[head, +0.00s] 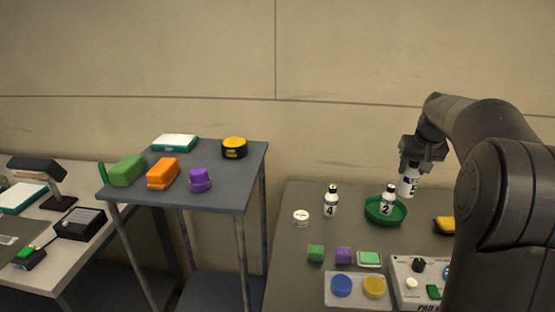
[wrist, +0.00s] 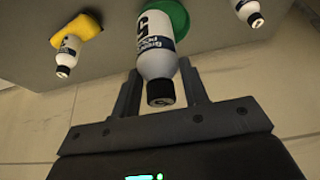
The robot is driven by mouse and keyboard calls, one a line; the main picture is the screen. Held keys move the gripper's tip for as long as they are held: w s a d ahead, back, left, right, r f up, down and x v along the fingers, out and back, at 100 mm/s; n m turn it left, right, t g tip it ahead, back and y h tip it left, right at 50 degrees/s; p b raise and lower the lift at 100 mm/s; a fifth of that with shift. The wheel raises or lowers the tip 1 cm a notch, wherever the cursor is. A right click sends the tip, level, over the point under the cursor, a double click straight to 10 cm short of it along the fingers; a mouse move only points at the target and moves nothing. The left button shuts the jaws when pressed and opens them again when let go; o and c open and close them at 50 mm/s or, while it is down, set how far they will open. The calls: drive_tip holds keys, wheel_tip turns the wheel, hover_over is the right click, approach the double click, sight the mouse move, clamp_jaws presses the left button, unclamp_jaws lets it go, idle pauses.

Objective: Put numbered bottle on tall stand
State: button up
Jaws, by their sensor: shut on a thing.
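My gripper (head: 411,165) is shut on a white bottle (head: 410,184) with a dark label band, held above the right-hand table. In the wrist view the held bottle (wrist: 156,45) has a black cap and a large 5, and sits between the two fingers (wrist: 160,95). The tall stand (head: 228,187), a grey table on thin legs, is well to the left of my gripper. Bottle 4 (head: 331,203) stands on the right-hand table, and bottle 2 (head: 388,204) stands at the green dish (head: 372,219).
The stand's top holds a green block (head: 127,170), orange block (head: 162,173), purple piece (head: 200,181), white-green box (head: 174,142) and black-yellow tin (head: 234,147). Its front right is bare. The wrist view shows another bottle (wrist: 67,57) by a yellow item (wrist: 78,30).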

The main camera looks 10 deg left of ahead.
drive_tip(key=a+r+n+y, duration=0.1)
drive_tip(key=a+r+n, duration=0.25)
drive_tip(key=a, duration=0.95)
drive_tip(key=a+r+n+y, duration=0.15)
drive_tip(key=a+r, duration=0.35)
drive_tip(key=a, duration=0.9)
drive_tip(key=a+r+n+y, duration=0.1)
drive_tip(key=a+r+n, duration=0.3)
drive_tip(key=a, duration=0.9)
drive_tip(key=shift+m+g+h, duration=0.25)
drive_tip(key=shift+m+g, duration=0.05)
drive_tip(key=shift+g, duration=0.1)
drive_tip(key=shift+a+f, duration=1.65)
drive_tip(key=shift+a, duration=0.35)
drive_tip(key=shift+a+f, duration=1.6)
drive_tip(key=shift+a, duration=0.45)
drive_tip(key=shift+a+f, duration=1.65)
drive_tip(key=shift+a, duration=0.35)
drive_tip(key=shift+f, duration=0.15)
drive_tip(key=o, duration=1.1)
drive_tip(key=shift+c, duration=0.2)
